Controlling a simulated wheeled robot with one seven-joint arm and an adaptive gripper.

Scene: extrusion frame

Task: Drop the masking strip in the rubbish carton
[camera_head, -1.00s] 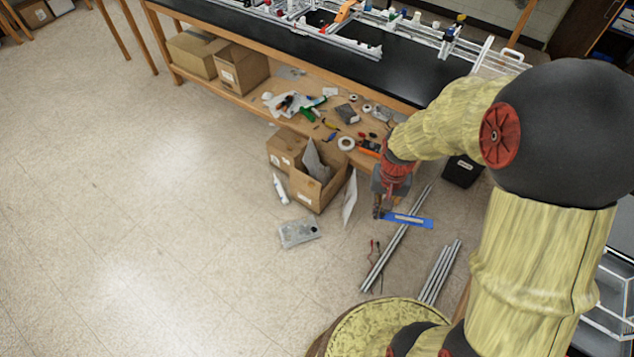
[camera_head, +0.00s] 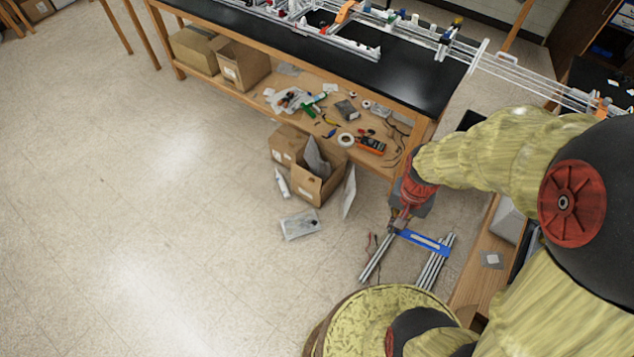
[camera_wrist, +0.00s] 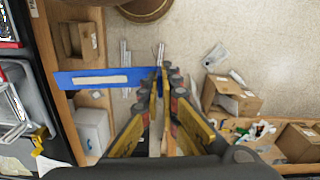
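The masking strip (camera_head: 425,241) is a flat blue strip with a pale band along its middle. My gripper (camera_head: 397,226) is shut on one end of it and holds it above the floor. In the wrist view the strip (camera_wrist: 100,78) sticks out to the left of my closed fingertips (camera_wrist: 160,78). The open cardboard carton (camera_head: 313,190) stands on the floor by the bench, to the left of my gripper in the head view. Grey sheet material pokes up out of it. The carton also shows right of the fingers in the wrist view (camera_wrist: 232,100).
A second cardboard box (camera_head: 286,145) stands behind the carton. A white panel (camera_head: 348,192) leans at its right side. A clear bag (camera_head: 300,225) and a white tube (camera_head: 282,183) lie nearby. Metal extrusions (camera_head: 433,266) lie below the strip. Open floor spreads to the left.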

